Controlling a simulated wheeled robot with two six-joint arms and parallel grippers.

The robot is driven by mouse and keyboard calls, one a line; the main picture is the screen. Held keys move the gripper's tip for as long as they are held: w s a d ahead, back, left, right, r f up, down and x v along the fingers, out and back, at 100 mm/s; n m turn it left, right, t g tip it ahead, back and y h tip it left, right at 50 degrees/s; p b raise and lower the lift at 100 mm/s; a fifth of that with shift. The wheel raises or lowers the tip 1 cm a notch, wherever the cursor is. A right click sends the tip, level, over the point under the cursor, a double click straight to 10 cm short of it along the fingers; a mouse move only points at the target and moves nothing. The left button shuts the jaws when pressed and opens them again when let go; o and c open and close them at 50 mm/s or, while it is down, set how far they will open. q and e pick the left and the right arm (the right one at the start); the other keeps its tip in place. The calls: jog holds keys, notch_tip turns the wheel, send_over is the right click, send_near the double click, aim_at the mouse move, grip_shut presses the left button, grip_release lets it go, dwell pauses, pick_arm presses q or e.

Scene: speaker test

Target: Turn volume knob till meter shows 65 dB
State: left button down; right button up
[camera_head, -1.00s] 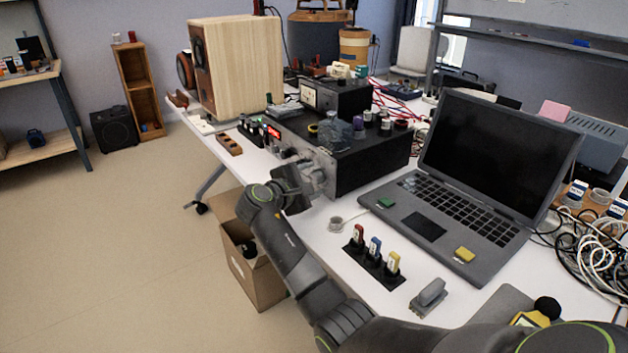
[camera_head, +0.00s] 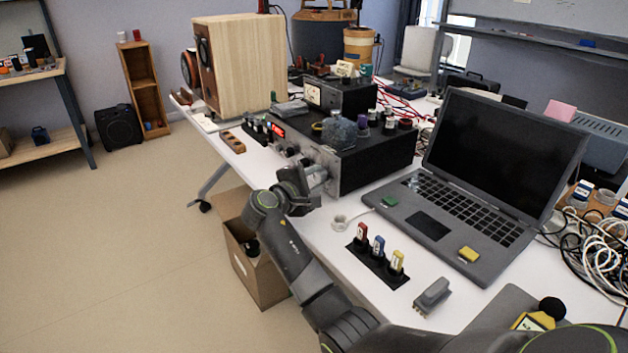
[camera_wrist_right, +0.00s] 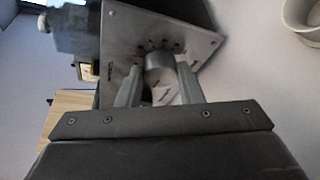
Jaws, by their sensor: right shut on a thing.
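My right gripper (camera_head: 318,178) is at the front panel. In the right wrist view its two fingers (camera_wrist_right: 160,88) are shut on the round metal volume knob (camera_wrist_right: 158,68), one on each side. Markings and dark holes show on the panel (camera_wrist_right: 120,45) around it. A yellow handheld meter with a black ball tip (camera_head: 535,318) lies at the lower right; its reading is not legible. My left gripper is not in view.
A laptop (camera_head: 450,215) stands open right of the amplifier. Red, blue and yellow plugs (camera_head: 378,250) stand on a black strip in front. A wooden speaker (camera_head: 250,65) is at the back left. A cardboard box (camera_head: 265,275) sits on the floor below my arm.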

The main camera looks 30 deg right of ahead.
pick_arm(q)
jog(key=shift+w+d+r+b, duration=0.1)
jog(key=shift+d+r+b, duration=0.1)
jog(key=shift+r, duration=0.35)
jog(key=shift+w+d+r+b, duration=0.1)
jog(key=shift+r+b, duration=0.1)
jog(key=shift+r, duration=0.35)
pick_arm(e)
jog(key=shift+f+m+t, duration=0.1)
jog(key=shift+m+t, duration=0.2)
jog(key=shift+m, duration=0.4)
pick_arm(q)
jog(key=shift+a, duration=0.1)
pick_arm(e)
jog(key=o, duration=1)
jog(key=shift+c, duration=0.2)
